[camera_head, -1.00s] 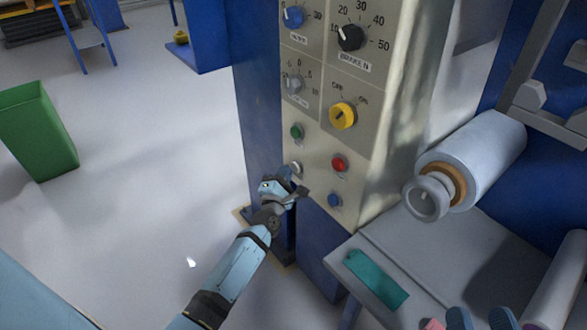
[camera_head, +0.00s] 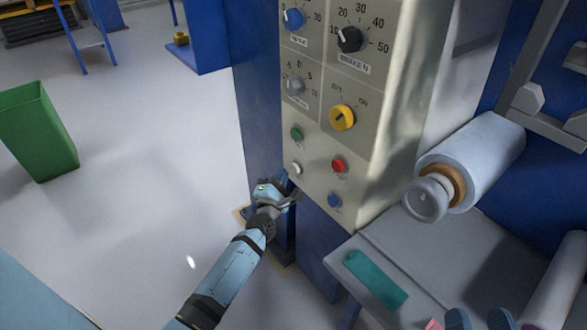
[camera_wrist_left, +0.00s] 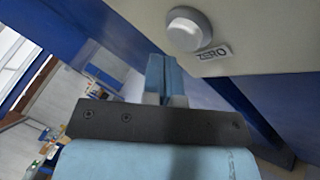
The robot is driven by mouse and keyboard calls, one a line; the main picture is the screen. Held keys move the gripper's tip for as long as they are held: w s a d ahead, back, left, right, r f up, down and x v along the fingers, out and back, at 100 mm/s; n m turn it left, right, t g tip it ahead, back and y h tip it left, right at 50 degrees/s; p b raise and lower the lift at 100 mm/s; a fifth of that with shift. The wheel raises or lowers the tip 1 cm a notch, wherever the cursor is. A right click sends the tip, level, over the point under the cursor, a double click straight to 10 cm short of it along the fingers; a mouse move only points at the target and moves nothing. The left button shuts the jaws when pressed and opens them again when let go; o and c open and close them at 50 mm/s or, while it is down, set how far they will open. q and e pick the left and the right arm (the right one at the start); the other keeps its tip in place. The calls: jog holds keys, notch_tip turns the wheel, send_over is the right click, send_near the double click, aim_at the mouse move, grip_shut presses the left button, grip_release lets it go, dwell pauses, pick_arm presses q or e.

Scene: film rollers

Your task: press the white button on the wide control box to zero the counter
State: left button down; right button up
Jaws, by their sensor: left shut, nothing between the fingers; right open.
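The white button (camera_head: 296,168) is at the lower left of the wide control box (camera_head: 318,190), below the green button. It also shows in the left wrist view (camera_wrist_left: 188,29), round and unobstructed, with a ZERO label beside it. My left gripper (camera_head: 286,186) is just below and left of the button in the head view. Its blue fingers (camera_wrist_left: 164,76) are together and empty. In the left wrist view their tips lie below and left of the button, apart from it in the picture. The exact gap in depth cannot be told.
Green (camera_head: 297,133), red (camera_head: 339,165) and blue (camera_head: 334,200) buttons are close by, with a yellow knob (camera_head: 342,117) above. A grey table (camera_head: 420,250) and a white roller (camera_head: 470,160) stand to the right. Open floor lies left of the box.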

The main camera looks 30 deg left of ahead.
pick_arm(q)
jog(key=s, duration=0.1)
jog(key=s+a, duration=0.1)
jog(key=s, duration=0.1)
jog(key=s+a+p, duration=0.1)
jog(key=shift+s, duration=0.3)
dwell(0.3)
jog(key=shift+s+f, duration=0.1)
dwell(0.6)
